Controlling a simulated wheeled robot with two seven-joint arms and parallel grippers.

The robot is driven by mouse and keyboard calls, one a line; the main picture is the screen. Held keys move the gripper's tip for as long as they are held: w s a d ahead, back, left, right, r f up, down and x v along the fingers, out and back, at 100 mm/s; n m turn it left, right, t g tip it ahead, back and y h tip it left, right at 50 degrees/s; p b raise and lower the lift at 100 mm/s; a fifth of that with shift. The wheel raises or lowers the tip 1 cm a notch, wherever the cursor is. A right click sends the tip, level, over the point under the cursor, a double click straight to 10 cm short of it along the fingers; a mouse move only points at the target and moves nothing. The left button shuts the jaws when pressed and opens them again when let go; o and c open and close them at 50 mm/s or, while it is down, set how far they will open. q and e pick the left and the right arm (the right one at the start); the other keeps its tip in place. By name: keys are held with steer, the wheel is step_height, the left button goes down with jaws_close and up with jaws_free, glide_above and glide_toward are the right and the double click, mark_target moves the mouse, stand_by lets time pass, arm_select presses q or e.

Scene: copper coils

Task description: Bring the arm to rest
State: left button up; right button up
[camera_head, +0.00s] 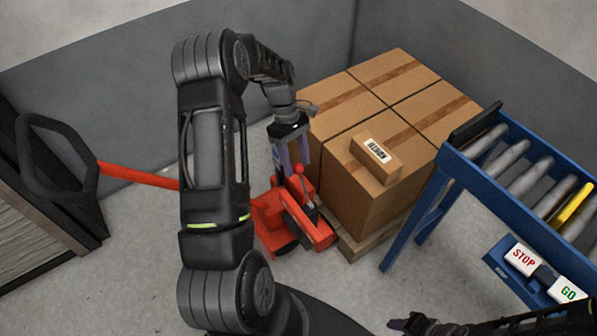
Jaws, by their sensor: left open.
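My left arm rises large in the foreground and bends over at the top. Its left gripper (291,164) points down with its purple-grey fingers apart and nothing seen between them. It appears in front of the red pallet jack (312,232) and just left of the stacked cartons; the exact gap cannot be told. At the bottom right edge, dark parts that look like my right gripper (412,324) show only partly, and their opening is unclear.
Large cartons (365,185) stand on a wooden pallet (352,243), with a small labelled box (362,157) on top. A blue roller conveyor (452,166) with STOP (523,258) and GO (567,291) buttons is at right. Grey walls enclose the back. Floor is clear at lower left.

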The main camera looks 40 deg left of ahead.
arm_select(q)
steer(key=v, duration=0.3)
steer(key=shift+s+f, duration=0.1)
steer(key=shift+s, duration=0.05)
stand_by(0.5)
